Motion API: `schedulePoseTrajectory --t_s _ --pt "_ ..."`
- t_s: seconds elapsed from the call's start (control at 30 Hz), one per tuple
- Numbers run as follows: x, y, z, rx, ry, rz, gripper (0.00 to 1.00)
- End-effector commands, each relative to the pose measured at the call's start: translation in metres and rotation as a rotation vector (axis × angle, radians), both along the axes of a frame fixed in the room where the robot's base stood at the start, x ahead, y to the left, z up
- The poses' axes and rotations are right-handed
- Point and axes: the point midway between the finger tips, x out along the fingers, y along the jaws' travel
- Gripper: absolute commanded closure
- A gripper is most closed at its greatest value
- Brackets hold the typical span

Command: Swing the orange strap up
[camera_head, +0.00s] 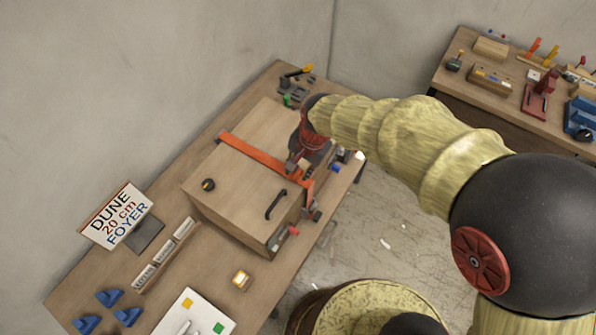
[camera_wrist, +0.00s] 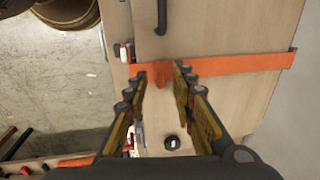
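The orange strap (camera_head: 255,158) lies across the top of a wooden box (camera_head: 232,185) and reaches its right edge, where an orange part bends down the side (camera_head: 307,195). In the wrist view the strap (camera_wrist: 240,63) crosses the box top. My gripper (camera_head: 300,168) is over the box near the strap's right end. In the wrist view my gripper (camera_wrist: 158,72) has its fingers spread. A short orange piece (camera_wrist: 160,76) shows between the fingertips; whether they touch it, I cannot tell.
A black handle (camera_head: 276,204) and a round black knob (camera_head: 208,184) are on the box. The workbench (camera_head: 172,268) also holds a sign (camera_head: 117,215), blue blocks (camera_head: 110,297) and a white board (camera_head: 192,316). A second bench (camera_head: 505,103) with tools stands at upper right.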

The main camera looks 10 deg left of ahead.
Motion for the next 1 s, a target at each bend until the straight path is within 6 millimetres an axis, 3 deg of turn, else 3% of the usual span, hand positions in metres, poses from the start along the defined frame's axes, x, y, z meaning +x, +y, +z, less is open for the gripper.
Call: schedulePoseTrajectory --t_s 0.2,0.5,1.0 --pt "0.002 0.004 -0.017 0.001 -0.001 0.0 0.74" --pt "0.002 0.004 -0.018 0.001 -0.002 0.001 0.75" --pt "0.002 0.004 -0.018 0.001 -0.002 0.001 1.0"
